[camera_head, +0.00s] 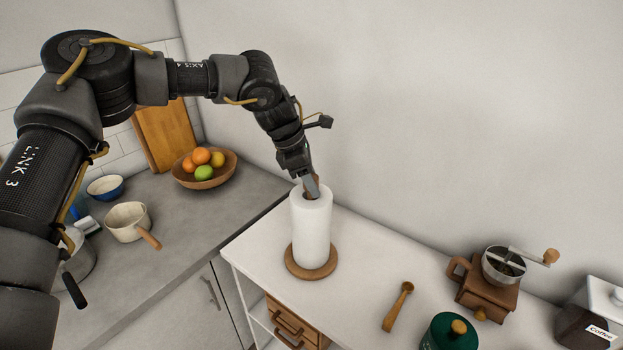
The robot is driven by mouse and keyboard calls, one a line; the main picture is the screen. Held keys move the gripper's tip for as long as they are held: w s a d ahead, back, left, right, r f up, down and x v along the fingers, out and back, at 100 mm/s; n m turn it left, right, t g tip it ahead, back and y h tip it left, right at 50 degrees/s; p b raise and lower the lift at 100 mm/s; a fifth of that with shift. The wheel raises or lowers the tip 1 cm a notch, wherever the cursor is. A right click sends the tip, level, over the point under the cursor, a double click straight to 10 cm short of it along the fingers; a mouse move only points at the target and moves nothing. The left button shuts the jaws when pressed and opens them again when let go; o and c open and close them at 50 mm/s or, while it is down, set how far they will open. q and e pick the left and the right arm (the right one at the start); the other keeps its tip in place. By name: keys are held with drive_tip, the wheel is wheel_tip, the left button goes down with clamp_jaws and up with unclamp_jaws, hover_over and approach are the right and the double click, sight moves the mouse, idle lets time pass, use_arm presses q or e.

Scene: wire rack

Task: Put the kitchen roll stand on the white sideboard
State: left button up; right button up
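The kitchen roll stand (311,262) is a round wooden base with a white paper roll (311,232) on it. It is upright over the left end of the white sideboard (367,256), and its base looks to rest on the top. My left gripper (313,190) points down at the top of the roll, with its fingers at the wooden post. The fingers overlap the post, so I cannot tell whether they grip it. My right gripper is not in view.
A grey counter (190,222) at left holds a fruit bowl (205,178) and a saucepan (127,222).

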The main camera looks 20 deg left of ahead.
use_arm(q)
drive_tip(key=shift+o, duration=1)
drive_tip(key=shift+r, duration=0.25)
drive_tip(key=shift+a+r, duration=0.2)
drive_tip(key=shift+r, duration=0.05)
drive_tip(key=b+v, duration=0.2)
drive_tip(key=v, duration=0.9)
drive_tip(key=shift+r+b, duration=0.15)
drive_tip(key=shift+b, duration=0.2)
drive_tip(key=shift+s, duration=0.1)
